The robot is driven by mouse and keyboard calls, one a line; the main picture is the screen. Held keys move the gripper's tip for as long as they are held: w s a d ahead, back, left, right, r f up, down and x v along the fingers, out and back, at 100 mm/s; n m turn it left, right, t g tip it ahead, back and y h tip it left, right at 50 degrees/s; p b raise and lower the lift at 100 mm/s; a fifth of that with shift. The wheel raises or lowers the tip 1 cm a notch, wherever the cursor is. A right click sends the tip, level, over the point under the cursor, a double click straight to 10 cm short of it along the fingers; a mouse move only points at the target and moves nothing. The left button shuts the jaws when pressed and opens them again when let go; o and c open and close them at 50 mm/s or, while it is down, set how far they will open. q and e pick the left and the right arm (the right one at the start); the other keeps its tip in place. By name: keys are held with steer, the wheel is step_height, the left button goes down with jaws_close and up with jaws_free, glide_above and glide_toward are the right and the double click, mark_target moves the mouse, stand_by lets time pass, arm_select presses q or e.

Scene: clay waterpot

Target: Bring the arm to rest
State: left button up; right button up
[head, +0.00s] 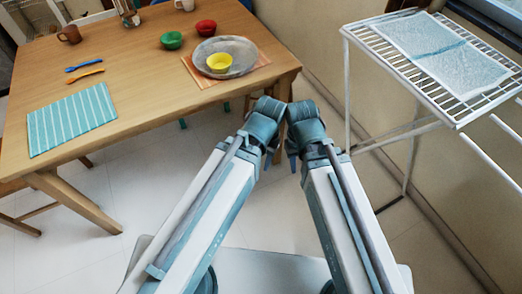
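My two white and blue arms reach up from the bottom of the head view, side by side, and their wrists nearly meet in the middle over the floor. My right gripper (292,162) is partly hidden behind its wrist; only a small blue part shows. My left gripper (276,157) is also mostly hidden behind its own wrist. I cannot tell whether either one is open or shut. No held object shows at either arm. Both arms are in front of the table's near right corner.
The wooden table (135,90) bears a striped cloth (70,118), a grey plate (240,50) with a yellow bowl (219,62), a red bowl (205,27), a green bowl (171,40) and a brown mug (69,34). A white rack (352,36) with cloth (440,50) stands right. Floor between is clear.

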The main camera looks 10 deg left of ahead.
step_height(320, 180, up, 17)
steer(key=p, duration=1.6)
steer(key=shift+f+p, duration=0.2)
steer(key=shift+p, duration=0.1)
